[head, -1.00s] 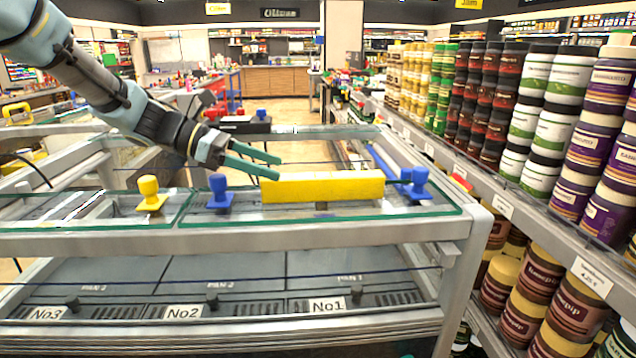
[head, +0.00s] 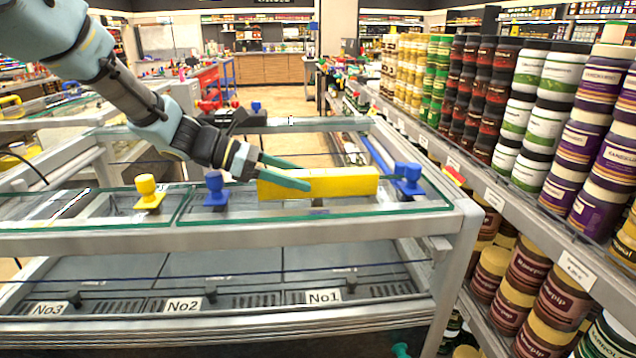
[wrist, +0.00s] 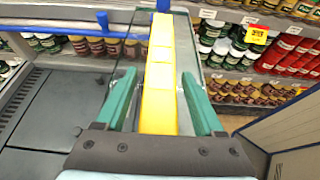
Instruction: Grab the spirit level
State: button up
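The spirit level is a long yellow bar (head: 345,183) on the glass top of the cabinet, in the head view. In the wrist view the yellow bar (wrist: 160,95) runs lengthwise between my fingers. My gripper (head: 304,177) reaches in from the left at the bar's left end. Its green fingers are apart, one on the near side and one on the far side. In the wrist view my gripper (wrist: 158,76) is open, with a gap visible between each finger and the bar. The bar's underside is hidden.
Blue suction-type knobs stand on the glass to the left (head: 215,190) and right (head: 407,180) of the bar. A yellow knob (head: 148,192) stands farther left. A shelf of jars (head: 560,150) lines the right side.

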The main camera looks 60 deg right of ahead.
grip_shut()
dwell(0.3)
dwell(0.3)
